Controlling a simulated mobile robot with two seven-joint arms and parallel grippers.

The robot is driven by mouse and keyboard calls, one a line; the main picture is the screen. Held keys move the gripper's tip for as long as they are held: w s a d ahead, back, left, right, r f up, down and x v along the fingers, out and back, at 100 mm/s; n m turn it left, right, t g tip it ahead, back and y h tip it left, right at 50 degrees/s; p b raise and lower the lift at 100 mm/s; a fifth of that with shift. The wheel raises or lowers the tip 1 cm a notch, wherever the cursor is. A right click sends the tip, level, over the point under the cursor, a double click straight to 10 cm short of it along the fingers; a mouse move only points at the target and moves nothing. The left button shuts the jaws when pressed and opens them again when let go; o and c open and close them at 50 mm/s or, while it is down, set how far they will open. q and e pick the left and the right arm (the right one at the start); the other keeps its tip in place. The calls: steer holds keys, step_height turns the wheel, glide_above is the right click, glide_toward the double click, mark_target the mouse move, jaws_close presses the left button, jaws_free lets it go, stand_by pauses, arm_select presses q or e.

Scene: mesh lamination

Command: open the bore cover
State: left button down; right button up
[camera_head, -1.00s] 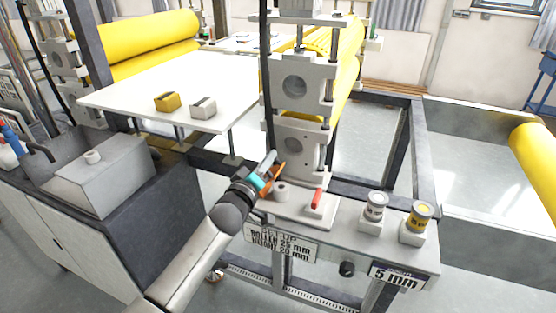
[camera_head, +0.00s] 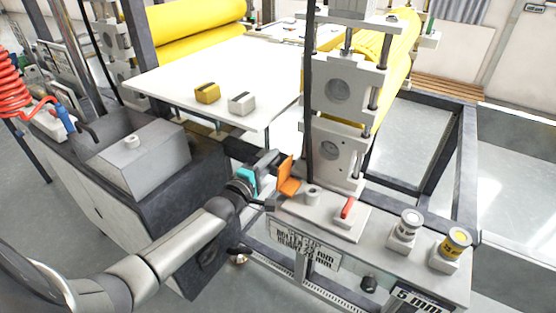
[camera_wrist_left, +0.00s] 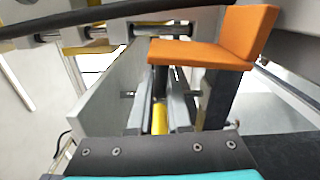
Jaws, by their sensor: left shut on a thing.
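The bore cover seems to be the orange angled flap (camera_head: 287,177), standing up at the left end of the white base plate (camera_head: 325,216) with the red handle. My left gripper (camera_head: 276,183) reaches it from the left and is shut on it, with its dark fingers a little apart. In the left wrist view the orange flap (camera_wrist_left: 188,53) shows its L shape across the fingertips and hides part of them. The bore itself cannot be made out. My right gripper is not in view.
A short grey post (camera_head: 312,196) and a red handle (camera_head: 347,208) sit close right of the flap. The roller frame (camera_head: 340,140) rises behind. A white table (camera_head: 215,75) lies behind left.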

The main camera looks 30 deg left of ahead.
arm_select(q)
steer(key=shift+a+f, duration=0.25)
steer(key=shift+a, duration=0.1)
stand_by(0.3)
steer(key=c, duration=0.9)
jaws_free()
steer(key=shift+f, duration=0.1)
steer(key=s, duration=0.5)
steer(key=s+p, duration=0.1)
steer(key=s, duration=0.4)
steer(key=s+p, duration=0.1)
steer(key=s, duration=0.4)
steer(key=shift+s+a, duration=0.1)
steer(key=shift+a, duration=0.15)
